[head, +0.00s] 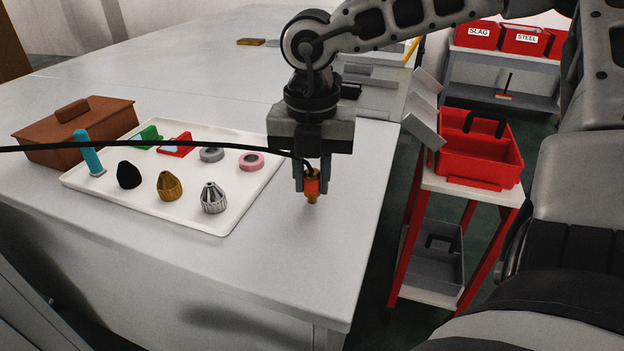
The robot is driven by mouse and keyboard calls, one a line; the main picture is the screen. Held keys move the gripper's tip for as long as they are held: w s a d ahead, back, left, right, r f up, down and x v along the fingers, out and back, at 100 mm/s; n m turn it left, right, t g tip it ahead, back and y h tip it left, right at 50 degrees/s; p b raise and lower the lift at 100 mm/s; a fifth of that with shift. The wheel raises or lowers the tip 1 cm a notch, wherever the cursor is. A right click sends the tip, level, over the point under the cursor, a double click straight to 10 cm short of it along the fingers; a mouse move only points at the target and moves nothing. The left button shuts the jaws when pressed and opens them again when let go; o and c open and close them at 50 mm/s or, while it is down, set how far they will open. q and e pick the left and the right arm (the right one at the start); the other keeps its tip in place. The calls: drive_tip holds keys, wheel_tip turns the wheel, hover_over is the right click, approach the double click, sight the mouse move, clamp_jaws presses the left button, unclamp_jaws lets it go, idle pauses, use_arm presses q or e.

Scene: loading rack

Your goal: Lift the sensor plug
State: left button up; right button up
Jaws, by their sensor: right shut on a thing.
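The sensor plug (312,189) is a small red-orange and brass piece with a black cable (190,148) that runs off to the left across the picture. My right gripper (312,180) points straight down and is shut on the plug near the right side of the grey-white table (290,250). The plug's brass tip points down; I cannot tell for sure whether it touches the tabletop. The fingers hide part of the plug. My left gripper is out of view.
A white tray (215,226) holds several small parts, including a silver cone (213,198) and a brass cone (169,186). Right of the table edge, a red stand (408,240) carries a red bin (480,150). The front tabletop is clear.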

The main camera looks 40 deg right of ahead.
sight(311, 172)
drive_tip(key=shift+r, duration=0.1)
wheel_tip(311, 172, up, 21)
drive_tip(key=p, duration=0.4)
idle(0.5)
